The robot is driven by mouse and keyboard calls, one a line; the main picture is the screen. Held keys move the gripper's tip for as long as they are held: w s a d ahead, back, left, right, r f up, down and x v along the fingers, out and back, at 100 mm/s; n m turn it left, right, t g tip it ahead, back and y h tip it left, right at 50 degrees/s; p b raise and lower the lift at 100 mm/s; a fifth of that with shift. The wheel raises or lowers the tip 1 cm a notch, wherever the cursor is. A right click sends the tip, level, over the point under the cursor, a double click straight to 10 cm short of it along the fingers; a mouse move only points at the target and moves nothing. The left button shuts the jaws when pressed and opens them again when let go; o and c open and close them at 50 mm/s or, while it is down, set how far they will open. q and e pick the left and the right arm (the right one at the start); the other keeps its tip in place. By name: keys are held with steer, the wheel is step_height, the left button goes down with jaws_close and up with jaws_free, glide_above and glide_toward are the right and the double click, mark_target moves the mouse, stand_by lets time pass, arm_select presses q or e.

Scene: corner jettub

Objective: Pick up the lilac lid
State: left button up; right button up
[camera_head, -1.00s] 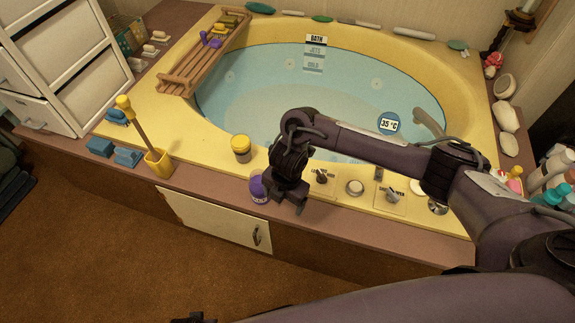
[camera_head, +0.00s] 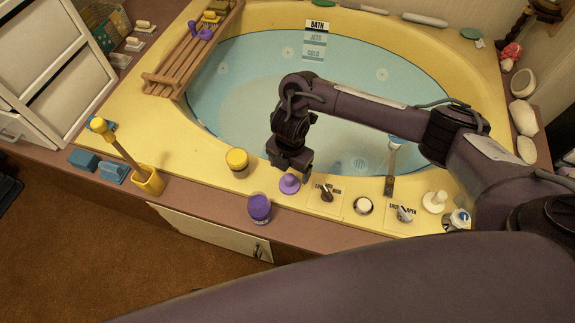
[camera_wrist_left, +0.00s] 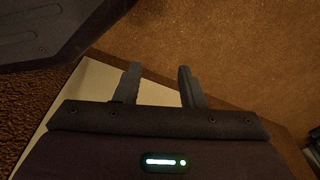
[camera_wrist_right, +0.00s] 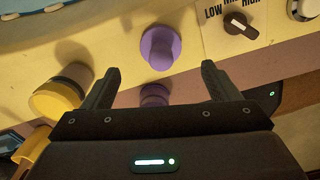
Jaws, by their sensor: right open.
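The lilac lid (camera_head: 289,184), round with a knob, rests on the yellow tub rim behind the purple jar (camera_head: 260,208). In the right wrist view the lid (camera_wrist_right: 160,48) lies just beyond and between my open fingertips (camera_wrist_right: 160,70), apart from them. In the head view my right gripper (camera_head: 292,168) is close behind and above the lid, empty. The jar (camera_wrist_right: 154,96) shows between the fingers, partly hidden by my gripper body. My left gripper (camera_wrist_left: 159,78) is open and empty over the brown floor and pale cabinet door, out of the head view.
A yellow-lidded jar (camera_head: 237,162) stands left of the lid. A low/high knob (camera_head: 326,192), a round white button (camera_head: 363,205) and an open/shut knob (camera_head: 404,213) line the rim to the right.

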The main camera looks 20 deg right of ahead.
mark_target(289, 177)
steer(key=shift+w+f, duration=0.1)
steer(key=shift+f, duration=0.25)
step_height(289, 177, down, 6)
steer(key=shift+f+b, duration=0.15)
steer(key=shift+b, duration=0.7)
steer(key=shift+f, duration=0.25)
arm_select(q)
steer(key=w+r, duration=0.1)
steer(key=w+d+r, duration=0.1)
steer(key=r, duration=0.1)
steer(key=shift+w+d+r, duration=0.15)
steer(key=shift+w+r, duration=0.05)
steer(key=shift+w, duration=0.05)
arm_select(e)
steer(key=c, duration=0.9)
steer(key=shift+r, duration=0.15)
